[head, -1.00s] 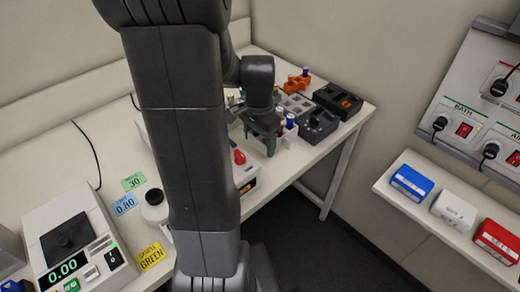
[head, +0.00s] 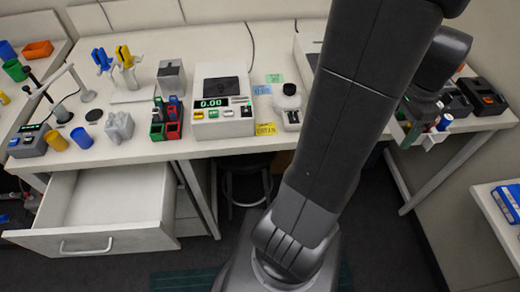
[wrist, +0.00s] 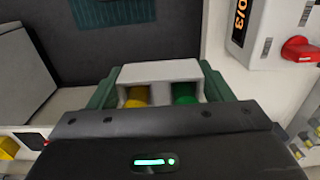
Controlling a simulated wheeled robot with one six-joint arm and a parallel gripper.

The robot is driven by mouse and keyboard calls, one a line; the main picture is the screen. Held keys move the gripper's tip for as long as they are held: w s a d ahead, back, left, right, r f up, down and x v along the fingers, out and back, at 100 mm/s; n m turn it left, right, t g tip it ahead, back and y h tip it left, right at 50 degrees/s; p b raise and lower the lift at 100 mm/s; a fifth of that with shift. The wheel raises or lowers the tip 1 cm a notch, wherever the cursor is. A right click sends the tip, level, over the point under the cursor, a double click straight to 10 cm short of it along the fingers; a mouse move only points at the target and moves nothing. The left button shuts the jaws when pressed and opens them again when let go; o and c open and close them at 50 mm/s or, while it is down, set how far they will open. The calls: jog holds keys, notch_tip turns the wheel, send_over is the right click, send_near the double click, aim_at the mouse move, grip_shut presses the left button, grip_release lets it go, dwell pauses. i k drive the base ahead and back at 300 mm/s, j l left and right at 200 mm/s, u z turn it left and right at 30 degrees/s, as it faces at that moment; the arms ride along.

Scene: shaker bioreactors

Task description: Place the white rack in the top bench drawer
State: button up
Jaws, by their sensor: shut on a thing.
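The white rack (wrist: 158,72) is between the dark green fingers of my gripper (wrist: 160,88) in the wrist view. My gripper is shut on it. Yellow and green round items show in the rack's two openings. In the head view my gripper (head: 414,124) is at the right, by the bench's front edge, with a small part of the white rack (head: 434,140) showing. The top bench drawer (head: 92,212) is pulled open at the lower left, far from my gripper. Its visible floor is bare.
The bench (head: 215,42) carries a balance (head: 222,102), a red-green-blue tube holder (head: 166,120), a grey block (head: 119,127) and pipettes on stands. Dark devices (head: 482,97) stand at the right end. A stool (head: 245,185) is under the bench. Floor before the drawer looks clear.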

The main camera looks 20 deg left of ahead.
aim_at(104, 203)
jog(key=k, duration=1.3)
